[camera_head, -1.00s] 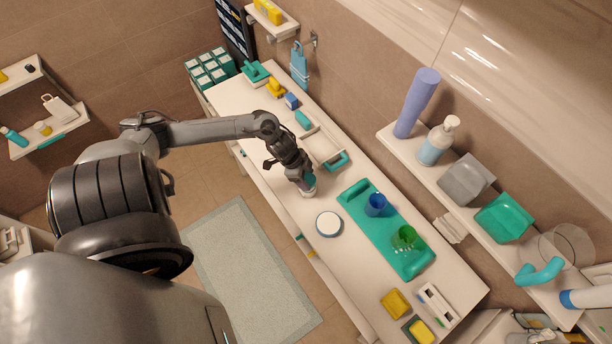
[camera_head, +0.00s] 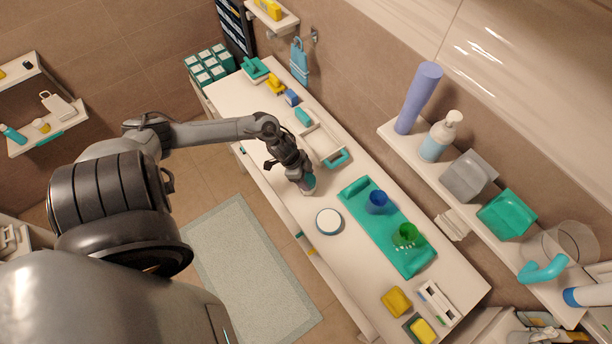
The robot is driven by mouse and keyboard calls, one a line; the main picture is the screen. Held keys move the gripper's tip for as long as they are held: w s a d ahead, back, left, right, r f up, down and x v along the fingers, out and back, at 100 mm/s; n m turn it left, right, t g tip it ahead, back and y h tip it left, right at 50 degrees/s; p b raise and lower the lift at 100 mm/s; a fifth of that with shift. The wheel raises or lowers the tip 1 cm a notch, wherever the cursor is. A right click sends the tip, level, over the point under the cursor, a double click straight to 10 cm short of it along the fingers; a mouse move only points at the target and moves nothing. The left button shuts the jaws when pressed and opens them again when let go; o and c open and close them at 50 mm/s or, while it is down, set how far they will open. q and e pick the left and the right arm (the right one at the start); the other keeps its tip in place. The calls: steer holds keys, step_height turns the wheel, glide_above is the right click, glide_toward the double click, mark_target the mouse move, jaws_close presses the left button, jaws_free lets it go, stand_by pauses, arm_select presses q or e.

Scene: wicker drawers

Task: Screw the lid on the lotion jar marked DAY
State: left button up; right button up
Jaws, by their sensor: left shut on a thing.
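My left gripper (camera_head: 304,181) points down over the white counter and is shut on a small pale jar-like thing (camera_head: 309,189) with some purple and green on it. The gripper hides most of this thing, so I cannot read a label or tell jar from lid there. A round, flat white-topped thing with a blue-grey rim (camera_head: 329,221) lies on the counter just below and right of the gripper, apart from it. No DAY marking is legible. My right gripper is not in view.
A teal tray (camera_head: 413,268) with a blue cup (camera_head: 377,202) and a green cup (camera_head: 405,236) lies to the right. A white caddy with teal parts (camera_head: 323,145) stands behind the gripper. Yellow sponges (camera_head: 396,301) lie at the near end. The counter's front strip is mostly clear.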

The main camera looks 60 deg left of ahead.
arm_select(q)
steer(key=o, duration=1.1)
steer(key=p+v, duration=0.2)
steer(key=v, duration=0.8)
steer(key=shift+s+a+r, duration=0.1)
steer(key=shift+s+r, duration=0.05)
steer(key=shift+r, duration=0.2)
steer(key=shift+r, duration=0.1)
